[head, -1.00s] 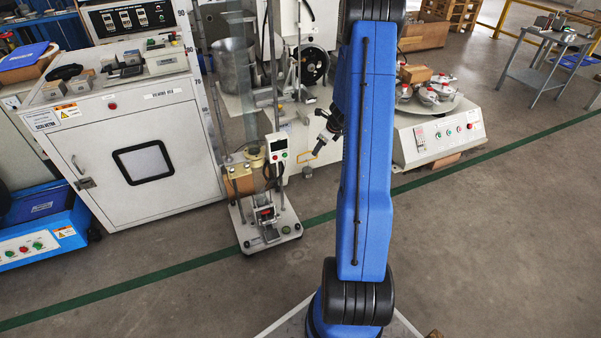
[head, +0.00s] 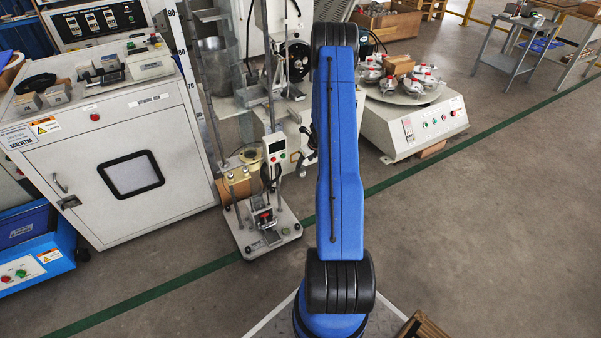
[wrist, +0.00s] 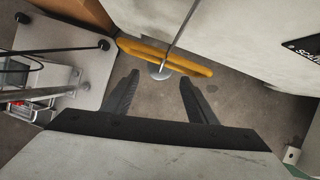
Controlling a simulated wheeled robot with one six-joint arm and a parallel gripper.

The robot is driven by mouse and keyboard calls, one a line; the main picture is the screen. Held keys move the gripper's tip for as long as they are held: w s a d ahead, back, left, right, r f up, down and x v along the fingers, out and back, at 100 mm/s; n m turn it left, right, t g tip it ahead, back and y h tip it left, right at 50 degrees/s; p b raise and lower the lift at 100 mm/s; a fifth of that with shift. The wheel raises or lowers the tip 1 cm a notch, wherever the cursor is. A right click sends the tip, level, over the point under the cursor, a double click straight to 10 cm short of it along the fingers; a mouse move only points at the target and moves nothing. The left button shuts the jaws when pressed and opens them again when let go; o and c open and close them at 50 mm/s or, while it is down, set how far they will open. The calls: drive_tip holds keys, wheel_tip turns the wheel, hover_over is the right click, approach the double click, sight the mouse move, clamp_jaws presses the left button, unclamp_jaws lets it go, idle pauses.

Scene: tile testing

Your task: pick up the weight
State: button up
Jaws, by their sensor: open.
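No weight can be made out for certain. In the wrist view, a thin grey rod ends in a small round metal disc (wrist: 159,71) beside a yellow-orange bar (wrist: 190,65); I cannot tell whether either belongs to the weight. My gripper (wrist: 158,78) is open, its two dark fingers spread, with the disc between the fingertips in the picture. Contact and depth are unclear. In the head view, my blue arm hides most of my gripper; a dark part shows at the arm's left edge, right of the drop tester (head: 268,240).
A white cabinet (head: 75,150) stands left of the tester. A white machine with a round turntable (head: 405,95) stands right of my arm. The tester's base plate also shows at left in the wrist view (wrist: 75,85). The floor at front right is mostly clear.

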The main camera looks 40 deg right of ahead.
sight(302, 168)
drive_tip(key=shift+x, duration=4.7)
drive_tip(key=shift+r, duration=0.1)
clamp_jaws()
